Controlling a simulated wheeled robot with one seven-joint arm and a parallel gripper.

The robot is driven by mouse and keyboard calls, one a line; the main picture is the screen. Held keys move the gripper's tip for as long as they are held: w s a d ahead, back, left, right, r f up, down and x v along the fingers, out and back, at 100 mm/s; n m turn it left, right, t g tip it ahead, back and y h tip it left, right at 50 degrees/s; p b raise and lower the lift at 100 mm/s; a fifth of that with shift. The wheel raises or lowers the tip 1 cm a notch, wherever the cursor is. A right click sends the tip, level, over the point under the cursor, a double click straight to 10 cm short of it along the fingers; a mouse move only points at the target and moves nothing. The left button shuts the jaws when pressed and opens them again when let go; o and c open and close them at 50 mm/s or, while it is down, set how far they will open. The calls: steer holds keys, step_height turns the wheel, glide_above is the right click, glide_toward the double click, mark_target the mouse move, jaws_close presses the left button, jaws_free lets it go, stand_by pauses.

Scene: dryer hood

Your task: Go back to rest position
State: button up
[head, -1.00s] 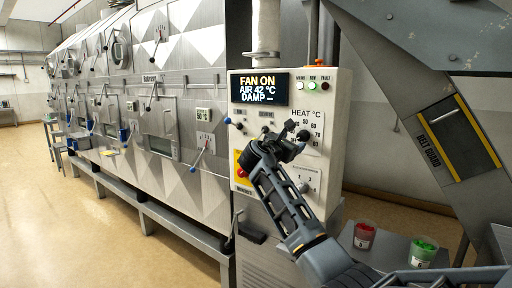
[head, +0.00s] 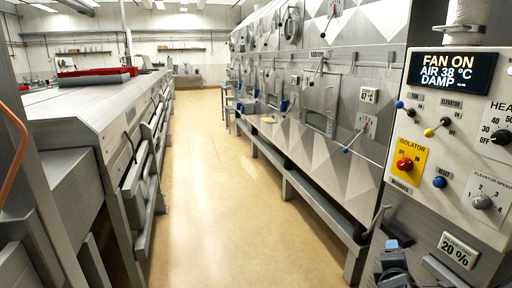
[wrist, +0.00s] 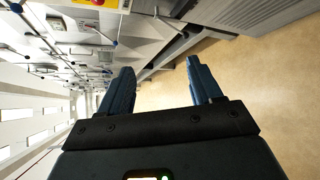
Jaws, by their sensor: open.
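My gripper (wrist: 158,72) is open in the wrist view, its two dark blue fingers apart with nothing between them. It hangs over the tan floor beside the dryer. In the head view only a small dark part of my arm shows at the lower right edge, in front of the control panel (head: 450,205); the fingers cannot be made out there. The panel display (head: 453,73) reads FAN ON, AIR 38 °C, DAMP. The red isolator knob (head: 404,163) sits on a yellow plate.
The metal dryer row (head: 340,110) runs along the right, with levers and a low rail (head: 310,200). A long metal bench (head: 90,100) with a red-filled tray (head: 95,77) stands on the left. The tan aisle floor (head: 215,190) between them is clear.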

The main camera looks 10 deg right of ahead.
steer(key=s+a+f+m+t+y, duration=0.1)
steer(key=s+a+f+m+y, duration=0.2)
steer(key=s+a, duration=0.65)
steer(key=s+a+f+m+t+y, duration=0.2)
steer(key=s+a+f+m+y, duration=0.15)
steer(key=s+a, duration=0.65)
steer(key=s+a+r+m+y, duration=0.1)
steer(key=s+r+m, duration=0.1)
steer(key=s+r, duration=0.2)
steer(key=s+a+r+m+y, duration=0.1)
steer(key=s+r+m, duration=0.2)
steer(key=s, duration=0.7)
steer(key=s+a+r+m+t+y, duration=0.1)
steer(key=s+r+m, duration=0.1)
steer(key=s+r, duration=0.4)
steer(key=shift+s+a+r+m, duration=0.2)
steer(key=shift+s+a+m, duration=0.15)
steer(key=shift+s, duration=0.7)
